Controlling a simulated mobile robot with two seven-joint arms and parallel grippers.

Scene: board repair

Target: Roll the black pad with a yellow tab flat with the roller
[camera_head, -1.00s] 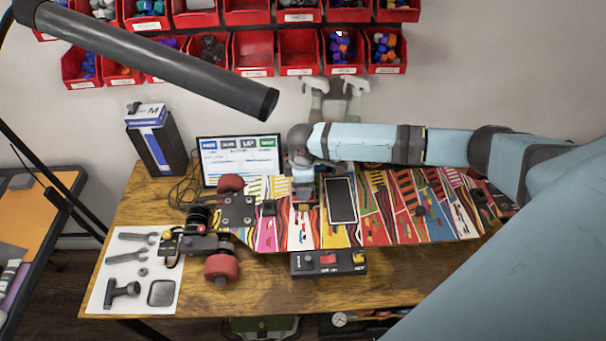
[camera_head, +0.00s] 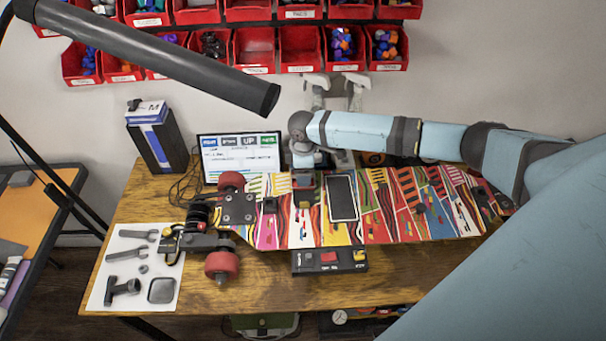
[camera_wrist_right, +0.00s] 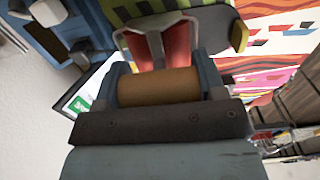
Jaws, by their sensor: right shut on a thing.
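My right gripper (camera_head: 305,178) points down at the left part of the patterned skateboard deck (camera_head: 400,215). I cannot tell whether the roller touches the deck. A black rectangular pad (camera_head: 342,198) with a pale border lies flat on the deck, just right of the gripper. My left gripper is not in view.
A truck with red wheels (camera_head: 222,262) is at the deck's left end. A black control box (camera_head: 329,261) sits in front. A screen (camera_head: 241,155) and a tall dark box (camera_head: 157,140) stand behind left. A tool sheet (camera_head: 112,285) lies at left. A dark tube (camera_head: 160,60) hangs above.

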